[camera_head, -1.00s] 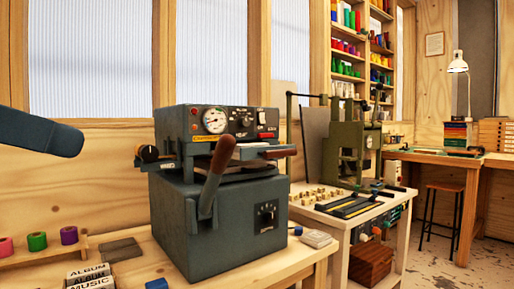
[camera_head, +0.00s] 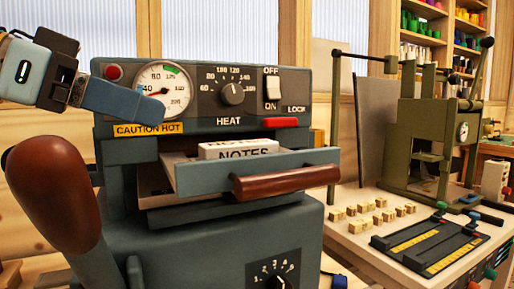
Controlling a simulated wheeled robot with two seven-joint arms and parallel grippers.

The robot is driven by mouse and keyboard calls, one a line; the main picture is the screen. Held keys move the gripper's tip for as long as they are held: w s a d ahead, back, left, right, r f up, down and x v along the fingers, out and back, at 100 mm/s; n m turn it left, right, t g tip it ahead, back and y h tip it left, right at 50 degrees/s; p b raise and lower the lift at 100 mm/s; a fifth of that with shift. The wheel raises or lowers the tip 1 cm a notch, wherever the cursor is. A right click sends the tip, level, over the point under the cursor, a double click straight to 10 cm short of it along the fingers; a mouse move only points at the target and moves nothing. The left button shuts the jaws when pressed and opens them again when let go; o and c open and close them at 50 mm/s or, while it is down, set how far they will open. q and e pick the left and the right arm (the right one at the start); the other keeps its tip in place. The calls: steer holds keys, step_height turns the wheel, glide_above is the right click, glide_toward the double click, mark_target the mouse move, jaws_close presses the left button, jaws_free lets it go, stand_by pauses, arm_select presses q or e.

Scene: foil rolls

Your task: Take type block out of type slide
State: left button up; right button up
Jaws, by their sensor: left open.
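The type block (camera_head: 240,149), a white block with black lettering reading "NOTES", sits in the type slide (camera_head: 250,168). The slide is a grey drawer with a brown handle (camera_head: 287,182), pulled partly out of the front of the dark grey heated press. The block's lower part is hidden behind the slide's front wall. My left gripper (camera_head: 150,104) comes in from the left, in front of the temperature dial, above and to the left of the block and apart from it. It is open, with nothing seen in it. My right gripper is not in view.
The press (camera_head: 205,235) carries a "CAUTION HOT" label (camera_head: 148,129). A lever with a large brown knob (camera_head: 58,185) stands at the left front. To the right, a table (camera_head: 365,240) holds small brass blocks, dark rails and a green press (camera_head: 430,140).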

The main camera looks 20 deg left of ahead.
arm_select(q)
glide_toward(237, 142)
steer(key=shift+b+x, duration=0.35)
steer(key=shift+x, duration=3.5)
steer(key=shift+s+d, duration=0.1)
steer(key=c, duration=1.4)
